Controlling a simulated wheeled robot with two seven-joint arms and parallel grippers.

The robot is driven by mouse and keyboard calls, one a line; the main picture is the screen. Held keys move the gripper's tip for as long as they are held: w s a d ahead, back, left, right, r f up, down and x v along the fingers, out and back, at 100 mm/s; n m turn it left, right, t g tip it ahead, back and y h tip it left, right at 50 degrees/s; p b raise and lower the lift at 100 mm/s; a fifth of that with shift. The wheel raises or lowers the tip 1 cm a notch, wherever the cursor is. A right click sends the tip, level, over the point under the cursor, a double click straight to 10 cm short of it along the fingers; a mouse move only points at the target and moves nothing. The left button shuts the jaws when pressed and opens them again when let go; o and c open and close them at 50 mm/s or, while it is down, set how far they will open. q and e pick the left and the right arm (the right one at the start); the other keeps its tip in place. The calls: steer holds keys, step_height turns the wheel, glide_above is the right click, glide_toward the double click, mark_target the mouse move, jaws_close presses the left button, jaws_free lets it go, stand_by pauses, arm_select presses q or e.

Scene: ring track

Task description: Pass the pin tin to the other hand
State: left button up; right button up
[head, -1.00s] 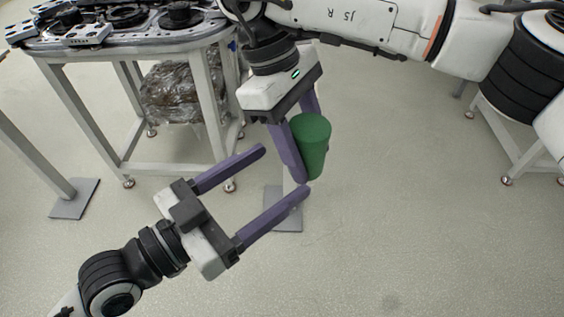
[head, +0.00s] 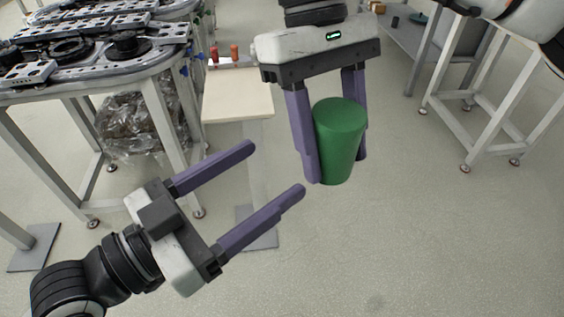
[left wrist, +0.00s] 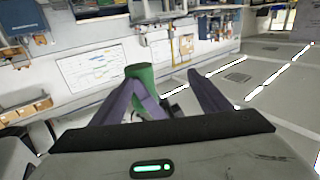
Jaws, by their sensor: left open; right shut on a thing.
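The pin tin is a plain green, slightly tapered cylinder (head: 340,138), close to upright in the head view. My right gripper (head: 337,168) points down and is shut on it, a purple finger on each side, holding it in the air. My left gripper (head: 275,170) is open and empty at lower left, its fingers pointing up and right toward the tin but apart from it. In the left wrist view the tin (left wrist: 140,72) shows beyond the left finger of my left gripper (left wrist: 164,90), partly hidden by purple fingers.
A track table with black and grey fixtures (head: 90,50) stands at left. A pale bench (head: 236,95) with small orange items is behind the grippers. A white-framed table (head: 490,100) stands at right. Open floor (head: 420,240) lies below and right of the tin.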

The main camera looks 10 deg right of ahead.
mark_target(352, 132)
arm_select(q)
steer(key=w+d+r, duration=0.1)
steer(key=d, duration=0.3)
steer(key=w+d+r+m+g, duration=0.1)
steer(key=d, duration=0.3)
steer(key=w+d+r+g+h, duration=0.1)
steer(key=d, duration=0.4)
steer(key=shift+w+d+r+m, duration=0.1)
steer(key=shift+w+m, duration=0.05)
steer(key=shift+m, duration=0.25)
steer(key=shift+w, duration=0.1)
steer(key=c, duration=1.2)
arm_select(e)
steer(key=o, duration=1.2)
arm_select(q)
steer(key=shift+c, duration=0.2)
